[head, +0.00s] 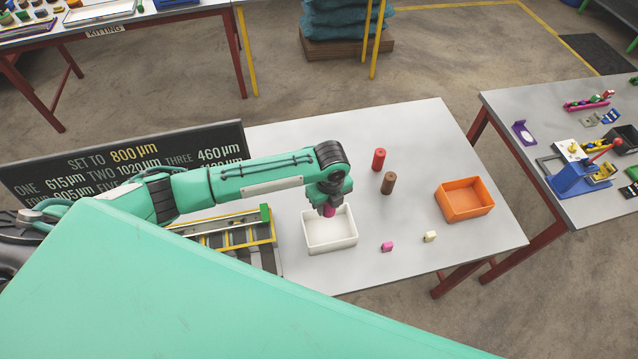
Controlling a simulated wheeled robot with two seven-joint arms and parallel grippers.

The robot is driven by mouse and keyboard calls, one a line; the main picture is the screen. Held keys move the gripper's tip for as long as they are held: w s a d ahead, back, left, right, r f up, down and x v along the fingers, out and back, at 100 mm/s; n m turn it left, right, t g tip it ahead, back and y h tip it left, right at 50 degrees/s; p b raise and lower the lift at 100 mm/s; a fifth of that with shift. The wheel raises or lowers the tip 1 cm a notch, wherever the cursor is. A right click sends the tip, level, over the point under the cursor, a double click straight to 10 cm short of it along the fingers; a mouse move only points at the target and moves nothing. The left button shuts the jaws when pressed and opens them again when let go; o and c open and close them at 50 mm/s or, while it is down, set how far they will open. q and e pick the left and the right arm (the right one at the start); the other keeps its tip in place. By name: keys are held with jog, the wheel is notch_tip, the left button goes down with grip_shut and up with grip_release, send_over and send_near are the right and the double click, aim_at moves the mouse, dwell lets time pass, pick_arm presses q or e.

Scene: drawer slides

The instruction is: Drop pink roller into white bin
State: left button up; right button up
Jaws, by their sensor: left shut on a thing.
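My left gripper (328,204) reaches in from the left and points down over the white bin (331,248), near its back edge. It is shut on a pink roller (329,212), whose lower end shows below the fingers. The rest of the roller is hidden by the gripper. The white bin is open-topped, stands on the grey table and looks empty in the part I see. My right gripper is not in view.
A small pink piece (387,246) and a cream piece (429,237) lie right of the bin. Red (379,159) and brown (388,183) cylinders stand behind. An orange bin (465,199) is at right. A yellow-edged fixture (230,234) and black sign (120,158) are at left.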

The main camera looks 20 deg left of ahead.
pick_arm(q)
jog(key=shift+s+d+f, duration=0.1)
jog(key=shift+d+f, duration=0.1)
jog(key=shift+d, duration=0.05)
notch_tip(320, 180, down, 11)
jog(key=b, duration=1.1)
jog(key=shift+f, duration=0.15)
jog(key=o, duration=1.1)
jog(key=shift+o, duration=0.2)
notch_tip(320, 180, up, 8)
jog(key=p, duration=0.7)
jog(key=shift+p, duration=0.4)
